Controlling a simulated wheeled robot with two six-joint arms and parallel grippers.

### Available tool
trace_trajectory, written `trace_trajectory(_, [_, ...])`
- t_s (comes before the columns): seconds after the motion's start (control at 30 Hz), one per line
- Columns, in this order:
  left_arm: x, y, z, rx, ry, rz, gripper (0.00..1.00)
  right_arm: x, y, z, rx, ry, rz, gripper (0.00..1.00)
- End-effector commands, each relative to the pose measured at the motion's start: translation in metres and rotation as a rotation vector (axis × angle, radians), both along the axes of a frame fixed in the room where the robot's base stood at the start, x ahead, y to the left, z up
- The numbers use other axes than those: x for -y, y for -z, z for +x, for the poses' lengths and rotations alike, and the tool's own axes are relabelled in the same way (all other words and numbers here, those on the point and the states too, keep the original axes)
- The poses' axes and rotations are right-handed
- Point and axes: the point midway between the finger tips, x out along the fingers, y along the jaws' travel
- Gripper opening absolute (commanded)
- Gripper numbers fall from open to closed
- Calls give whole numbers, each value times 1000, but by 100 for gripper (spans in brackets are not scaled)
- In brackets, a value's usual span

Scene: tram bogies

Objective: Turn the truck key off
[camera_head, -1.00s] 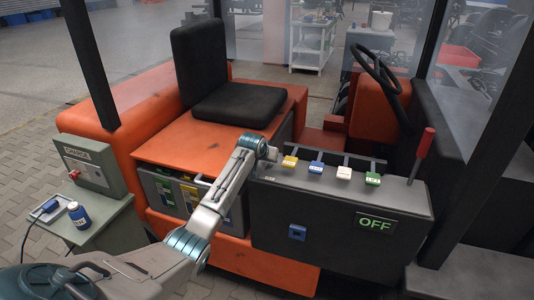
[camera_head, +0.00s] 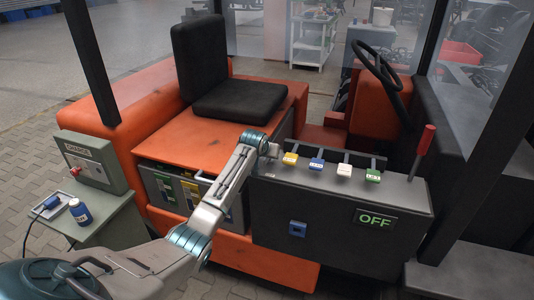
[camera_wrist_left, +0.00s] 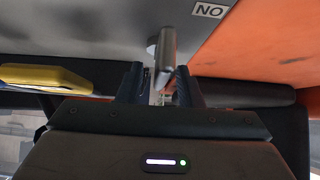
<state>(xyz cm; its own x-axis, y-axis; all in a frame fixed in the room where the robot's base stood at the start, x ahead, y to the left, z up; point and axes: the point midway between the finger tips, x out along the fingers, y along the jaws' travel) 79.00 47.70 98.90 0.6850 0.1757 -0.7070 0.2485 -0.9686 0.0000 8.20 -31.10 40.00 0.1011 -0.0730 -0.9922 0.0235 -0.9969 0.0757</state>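The truck key (camera_wrist_left: 165,60) is a dark grey flat piece on a round base, seen in the left wrist view. An "ON" label (camera_wrist_left: 209,10) shows upside down to its right. My left gripper (camera_wrist_left: 158,88) has its two dark fingers apart, one on each side of the key; the right finger looks close to it, but contact is unclear. In the head view my left gripper (camera_head: 270,150) is at the left end of the dark console (camera_head: 330,205), where the key is too small to make out. A display (camera_head: 375,219) on the console reads "OFF" in green. My right gripper is not in view.
Several tagged levers, including a yellow one (camera_head: 290,158) and a green one (camera_head: 373,176), stand along the console top. A red-handled lever (camera_head: 426,140) rises at its right end. The black seat (camera_head: 235,102) is behind. A charge box (camera_head: 90,165) stands left.

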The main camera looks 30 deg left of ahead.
Motion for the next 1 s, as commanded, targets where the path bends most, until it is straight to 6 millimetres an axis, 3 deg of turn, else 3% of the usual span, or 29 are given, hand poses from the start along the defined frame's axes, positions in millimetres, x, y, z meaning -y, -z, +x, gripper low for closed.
trace_trajectory(0.23, [4,-14,-16,3,1,2,33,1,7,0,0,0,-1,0])
trace_trajectory(0.7, [17,-68,-67,2,1,1,33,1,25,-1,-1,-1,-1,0])
trace_trajectory(1.0, [19,-76,-74,0,-1,1,33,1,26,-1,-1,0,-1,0])
